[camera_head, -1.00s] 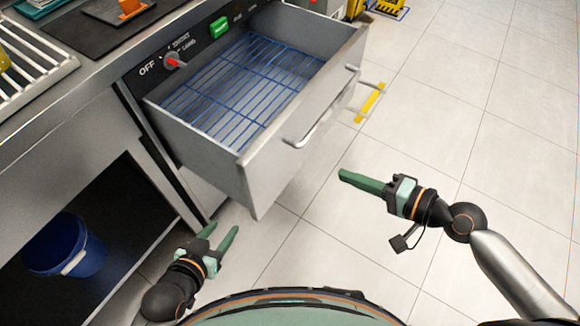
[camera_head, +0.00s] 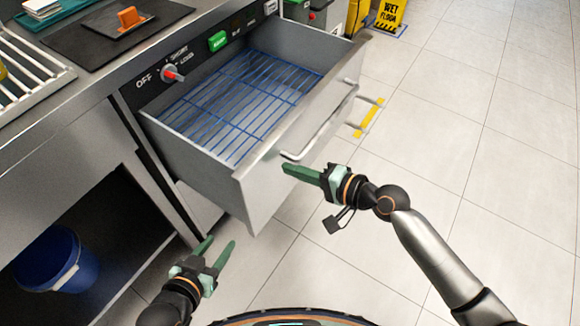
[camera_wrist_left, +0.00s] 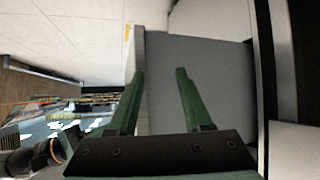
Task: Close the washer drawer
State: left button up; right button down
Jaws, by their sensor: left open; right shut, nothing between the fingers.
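The washer drawer (camera_head: 262,192) stands pulled out of the steel counter in the head view, with a blue wire rack (camera_head: 238,105) inside it. A bar handle (camera_head: 318,135) runs along its front. My right gripper (camera_head: 286,169) is shut and empty, its fingertips close to the drawer front below the handle; I cannot tell if they touch. My left gripper (camera_head: 218,249) is open and empty, low beside the drawer's near side. In the left wrist view the open fingers (camera_wrist_left: 160,75) show in front of a grey drawer panel (camera_wrist_left: 215,85).
A red dial (camera_head: 170,73) and a green switch (camera_head: 217,41) sit on the control panel. A blue bucket (camera_head: 58,262) stands on the shelf under the counter at left. Yellow wet-floor signs (camera_head: 388,18) stand at the back. The tiled floor at right is clear.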

jog(key=shift+w+a, duration=0.3)
jog(key=shift+a, duration=0.15)
jog(key=shift+a, duration=0.1)
